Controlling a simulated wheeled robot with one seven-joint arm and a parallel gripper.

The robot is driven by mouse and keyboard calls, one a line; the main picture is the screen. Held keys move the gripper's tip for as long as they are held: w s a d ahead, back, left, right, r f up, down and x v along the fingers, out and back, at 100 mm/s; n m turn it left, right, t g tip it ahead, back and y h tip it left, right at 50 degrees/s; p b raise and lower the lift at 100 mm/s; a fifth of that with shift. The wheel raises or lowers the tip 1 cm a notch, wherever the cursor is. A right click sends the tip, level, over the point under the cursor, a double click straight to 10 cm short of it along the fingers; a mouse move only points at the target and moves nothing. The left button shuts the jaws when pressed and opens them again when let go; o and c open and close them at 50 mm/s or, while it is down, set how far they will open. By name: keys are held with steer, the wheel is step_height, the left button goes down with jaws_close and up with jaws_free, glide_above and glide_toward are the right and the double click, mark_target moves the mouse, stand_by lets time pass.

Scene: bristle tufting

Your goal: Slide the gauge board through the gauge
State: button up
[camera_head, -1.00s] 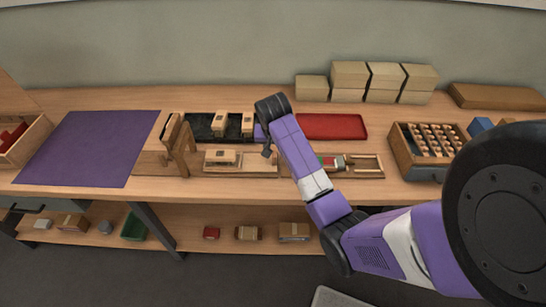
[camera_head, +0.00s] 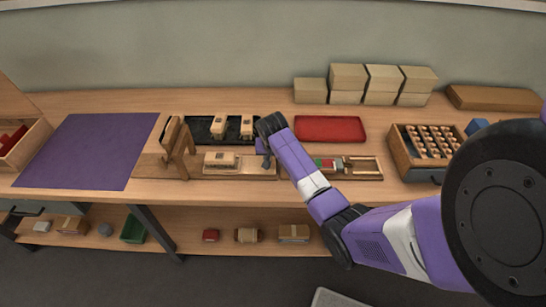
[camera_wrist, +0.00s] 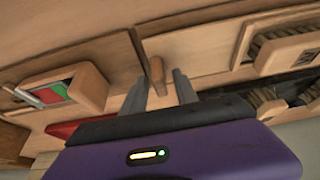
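The gauge board (camera_head: 245,170) is a flat light-wood board lying along the front of the bench, with a pale brush block (camera_head: 222,160) on its left part. In the wrist view the board (camera_wrist: 205,48) has an upright wooden peg (camera_wrist: 157,72) near its end. The gauge (camera_head: 180,146) is a wooden upright frame just left of the board, beside the purple mat. My gripper (camera_head: 266,160) is low over the board's right end. In the wrist view its two grey fingers (camera_wrist: 160,90) are apart, one on either side of the peg, with visible gaps. The fingertips' exact height is unclear.
A black tray (camera_head: 205,138) with brush blocks lies behind the board, and a red tray (camera_head: 330,129) is behind my arm. A shallow wooden tray (camera_head: 370,167) with small items lies to the right. The purple mat (camera_head: 90,150) left of the gauge is bare.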

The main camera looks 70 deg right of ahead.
jaws_close()
stand_by(1.2)
